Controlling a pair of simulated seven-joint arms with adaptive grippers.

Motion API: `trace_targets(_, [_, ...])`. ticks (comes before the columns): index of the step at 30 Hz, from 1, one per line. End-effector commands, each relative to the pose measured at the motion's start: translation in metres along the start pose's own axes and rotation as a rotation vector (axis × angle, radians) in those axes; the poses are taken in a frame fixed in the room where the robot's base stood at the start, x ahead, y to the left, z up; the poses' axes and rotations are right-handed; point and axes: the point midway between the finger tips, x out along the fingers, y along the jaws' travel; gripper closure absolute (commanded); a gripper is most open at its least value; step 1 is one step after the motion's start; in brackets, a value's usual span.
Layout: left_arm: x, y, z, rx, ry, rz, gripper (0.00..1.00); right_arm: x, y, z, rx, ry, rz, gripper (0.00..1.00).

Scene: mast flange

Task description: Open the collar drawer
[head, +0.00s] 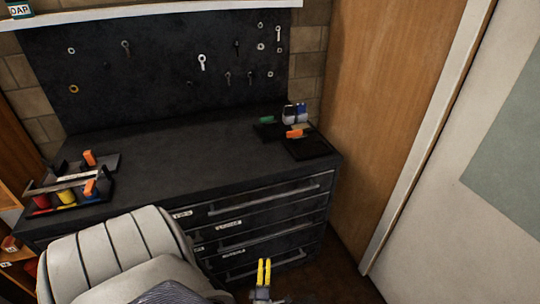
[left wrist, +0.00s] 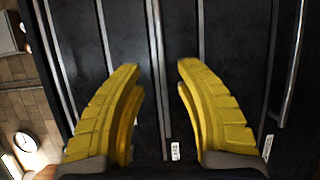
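A dark drawer cabinet (head: 275,227) shows in the head view with several stacked drawers, long metal bar handles and small white labels. The labels are too small to read surely, so I cannot tell which is the collar drawer. All drawer fronts look shut. My left gripper (head: 264,272) has yellow fingers and is in front of the lower drawers. In the left wrist view its fingers (left wrist: 158,68) are apart and empty, facing the drawer fronts. A bar handle (left wrist: 155,40) runs between the fingertips in that picture, apparently beyond them. My right gripper is not in view.
The dark worktop (head: 170,155) holds a tool caddy (head: 70,185) at left and small trays (head: 305,145) at right. A pegboard (head: 150,65) with rings and wrenches stands behind. A wooden panel (head: 380,90) and pale door frame (head: 420,150) are at right.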

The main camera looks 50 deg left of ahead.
Motion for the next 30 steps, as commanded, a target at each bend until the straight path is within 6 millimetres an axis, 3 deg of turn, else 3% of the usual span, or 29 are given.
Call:
trace_targets(18, [0.112,0.0,0.001,0.004,-0.001,0.0,0.66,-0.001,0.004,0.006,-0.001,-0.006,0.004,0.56])
trace_targets(30, [0.141,0.0,0.001,0.003,-0.002,-0.001,0.66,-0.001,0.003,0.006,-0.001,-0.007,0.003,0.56])
